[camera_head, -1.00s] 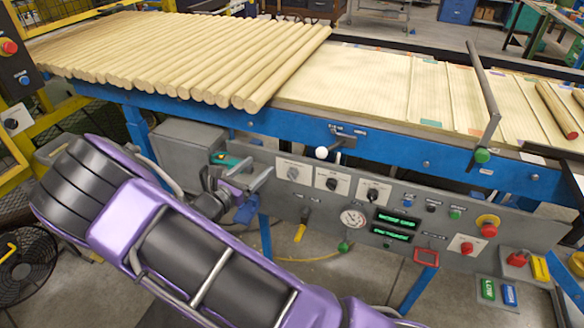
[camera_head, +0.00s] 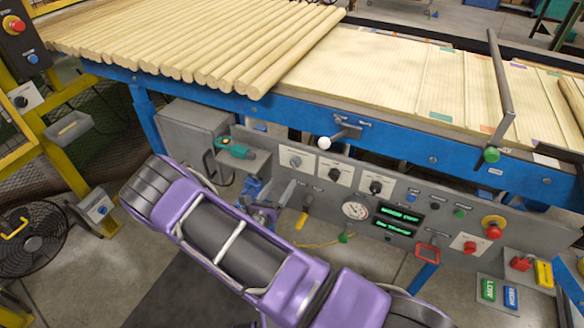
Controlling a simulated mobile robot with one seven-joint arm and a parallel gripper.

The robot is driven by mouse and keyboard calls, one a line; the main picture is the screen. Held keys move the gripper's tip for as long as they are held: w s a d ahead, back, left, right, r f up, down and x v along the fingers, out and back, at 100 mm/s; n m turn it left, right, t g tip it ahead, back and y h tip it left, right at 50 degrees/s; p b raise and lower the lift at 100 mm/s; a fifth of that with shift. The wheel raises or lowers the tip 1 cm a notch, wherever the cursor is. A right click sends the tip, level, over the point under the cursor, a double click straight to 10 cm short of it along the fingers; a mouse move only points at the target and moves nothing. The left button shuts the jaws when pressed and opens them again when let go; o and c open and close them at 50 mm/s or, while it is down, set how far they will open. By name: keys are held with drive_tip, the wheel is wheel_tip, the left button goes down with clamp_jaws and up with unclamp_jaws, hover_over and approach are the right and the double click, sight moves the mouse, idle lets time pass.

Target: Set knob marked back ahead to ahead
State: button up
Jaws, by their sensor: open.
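Three rotary knobs on white plates sit in a row on the grey control panel (camera_head: 330,205): a left knob (camera_head: 295,161), a middle knob (camera_head: 335,173) and a right knob (camera_head: 376,187). Their lettering is too small to read, so I cannot tell which is marked back ahead or where each points. My gripper (camera_head: 270,197) is open, low in front of the panel's left part, below and left of the knobs. It looks apart from all three. Its fingers are partly hidden by my arm and confused with the blue and grey parts around them.
A lever with a white ball (camera_head: 324,143) sticks out above the knobs. A green tool (camera_head: 235,149) lies on a small shelf left of them. A red emergency button (camera_head: 493,228) and a red-framed part (camera_head: 427,252) are at right. A fan (camera_head: 35,240) stands at far left.

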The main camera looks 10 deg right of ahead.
sight(293, 167)
drive_tip(key=x, duration=0.8)
drive_tip(key=shift+w+d, duration=0.15)
drive_tip(key=shift+w, duration=0.05)
clamp_jaws()
